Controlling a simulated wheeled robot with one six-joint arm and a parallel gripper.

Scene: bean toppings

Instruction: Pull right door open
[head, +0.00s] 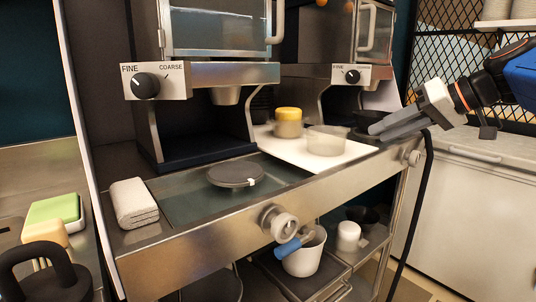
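Two metal machines stand side by side, each with an upper door. The right machine's door (382,28) is at the top of the view, cut off by the picture edge, and looks closed. Its light vertical handle (368,28) shows on its front. The left machine's glass-fronted door (218,30) also looks closed, with a handle (277,20) on its right side. My gripper (379,131) is below and right of the right door, apart from both handles. Its grey fingers point left and lie close together in this view. I see nothing between them.
A steel counter (190,240) below holds a folded cloth (134,202), a round dark disc (235,174), a yellow-lidded jar (288,122) and a clear bowl (326,140). A knob (279,222) sticks out in front. A white cabinet (465,205) stands right.

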